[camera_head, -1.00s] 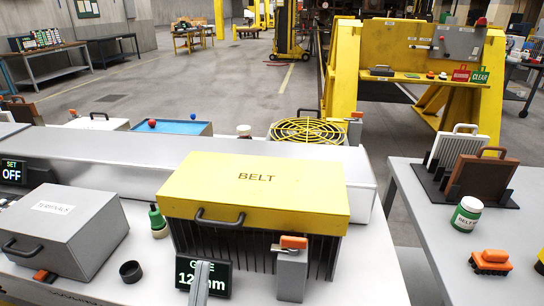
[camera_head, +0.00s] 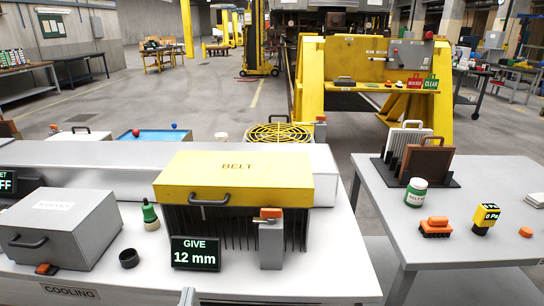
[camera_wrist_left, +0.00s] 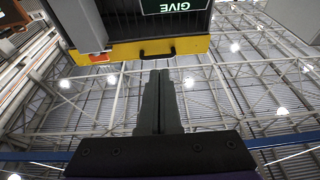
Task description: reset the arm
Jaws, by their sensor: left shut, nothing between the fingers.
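My left gripper (camera_head: 188,297) barely shows at the bottom edge of the head view, in front of the white bench and below the "GIVE 12 mm" display (camera_head: 195,254). In the left wrist view its two dark fingers (camera_wrist_left: 160,88) are pressed together with nothing between them. That view looks upside down, with the ceiling behind the fingers. The yellow "BELT" cover (camera_head: 235,178) with its dark handle lies beyond the gripper, apart from it; it also shows in the left wrist view (camera_wrist_left: 185,47). My right gripper is in neither view.
A grey box (camera_head: 60,228) with a black handle stands at the left of the bench. A grey side table (camera_head: 385,205) at right holds a jar (camera_head: 416,192) and an orange brush (camera_head: 436,227).

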